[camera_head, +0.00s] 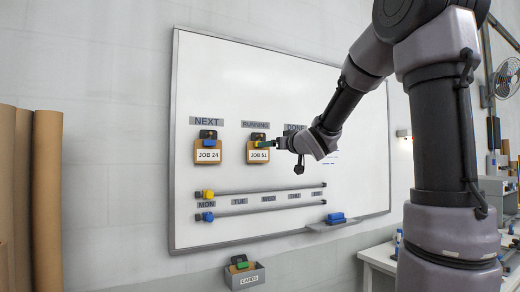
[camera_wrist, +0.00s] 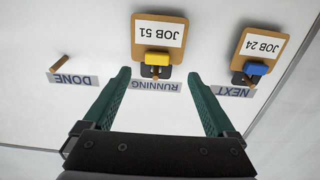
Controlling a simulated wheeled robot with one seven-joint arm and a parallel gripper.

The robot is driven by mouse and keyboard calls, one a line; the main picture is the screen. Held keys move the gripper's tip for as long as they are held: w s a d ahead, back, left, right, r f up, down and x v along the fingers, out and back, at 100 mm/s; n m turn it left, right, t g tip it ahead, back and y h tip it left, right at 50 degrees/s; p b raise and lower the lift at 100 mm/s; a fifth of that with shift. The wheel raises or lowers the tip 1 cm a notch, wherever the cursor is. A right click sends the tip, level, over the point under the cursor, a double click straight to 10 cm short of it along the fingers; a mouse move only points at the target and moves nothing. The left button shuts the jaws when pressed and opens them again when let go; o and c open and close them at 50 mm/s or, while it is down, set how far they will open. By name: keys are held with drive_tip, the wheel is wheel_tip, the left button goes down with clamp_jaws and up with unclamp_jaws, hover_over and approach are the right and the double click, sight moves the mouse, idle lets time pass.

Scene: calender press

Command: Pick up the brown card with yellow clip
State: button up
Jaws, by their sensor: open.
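The brown card with yellow clip (camera_head: 253,157) hangs on the whiteboard under the RUNNING label. It carries a white JOB 51 label. In the wrist view, which is upside down, the card (camera_wrist: 178,52) shows with its yellow clip (camera_wrist: 157,59) facing my gripper and a black piece behind the clip. My gripper (camera_wrist: 158,75) is open and empty, its two green fingers pointing toward the board on either side of the clip's line. The clip appears just beyond the fingertips; I see no contact. In the head view my gripper (camera_head: 280,143) is close to the card's right side.
A JOB 24 card with blue clip (camera_head: 208,157) hangs under NEXT at left. The DONE place holds only a bare peg (camera_wrist: 60,63). Two rails with yellow and blue sliders (camera_head: 208,193) run below. A CARDS box (camera_head: 246,280) holds a green-clipped item.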

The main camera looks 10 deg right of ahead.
drive_tip(key=x, duration=0.8)
drive_tip(key=shift+w+f, duration=0.25)
drive_tip(key=shift+w, duration=0.1)
drive_tip(key=shift+d, duration=0.15)
drive_tip(key=c, duration=1.4)
drive_tip(key=shift+r, duration=0.15)
drive_tip(key=v, duration=1.8)
drive_tip(key=shift+r, duration=0.3)
drive_tip(key=shift+r, duration=0.35)
drive_tip(key=shift+s, duration=0.2)
